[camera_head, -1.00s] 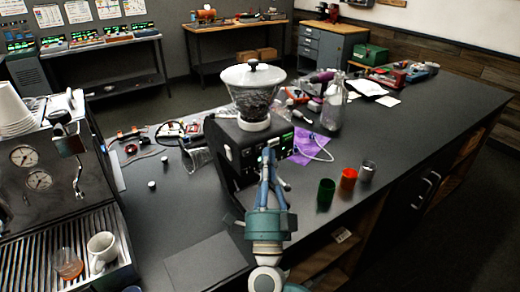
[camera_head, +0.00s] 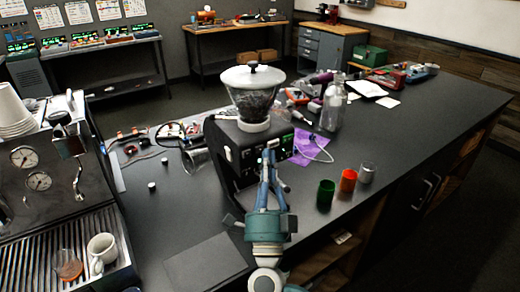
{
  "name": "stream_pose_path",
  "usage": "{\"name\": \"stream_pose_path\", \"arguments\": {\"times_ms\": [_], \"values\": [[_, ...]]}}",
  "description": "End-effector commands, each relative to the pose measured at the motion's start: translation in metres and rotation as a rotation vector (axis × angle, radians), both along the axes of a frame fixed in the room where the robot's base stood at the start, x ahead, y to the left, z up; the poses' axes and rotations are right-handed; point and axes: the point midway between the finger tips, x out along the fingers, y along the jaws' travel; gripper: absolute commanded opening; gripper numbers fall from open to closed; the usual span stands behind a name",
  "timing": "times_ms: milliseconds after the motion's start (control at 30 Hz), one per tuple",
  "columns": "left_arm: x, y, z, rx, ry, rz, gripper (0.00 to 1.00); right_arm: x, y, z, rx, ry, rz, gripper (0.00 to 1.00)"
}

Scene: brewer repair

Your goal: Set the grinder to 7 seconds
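The grinder (camera_head: 225,152) is a black box on the dark counter, with a clear hopper (camera_head: 252,95) of dark beans under a white lid. Its front faces right and has small green-lit displays (camera_head: 286,142). My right gripper (camera_head: 270,156) reaches up from the bottom, its fingertips at the grinder's front, close to the panel. The fingers look close together, but whether they are fully shut or touch a button is not clear. They hide part of the front, and the time setting is too small to read. My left gripper is not in view.
Green (camera_head: 326,193), red (camera_head: 348,180) and grey (camera_head: 367,172) cups stand right of the grinder. An espresso machine (camera_head: 40,170) stands at left.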

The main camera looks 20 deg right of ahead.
Motion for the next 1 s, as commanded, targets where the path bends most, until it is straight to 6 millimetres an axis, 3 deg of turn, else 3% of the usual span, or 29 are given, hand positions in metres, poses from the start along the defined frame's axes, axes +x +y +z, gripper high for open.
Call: {"name": "stream_pose_path", "arguments": {"times_ms": [1000], "values": [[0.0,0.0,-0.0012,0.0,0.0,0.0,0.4,0.0086,0.0029,0.0003,0.0,0.0,0.0,0.0]]}}
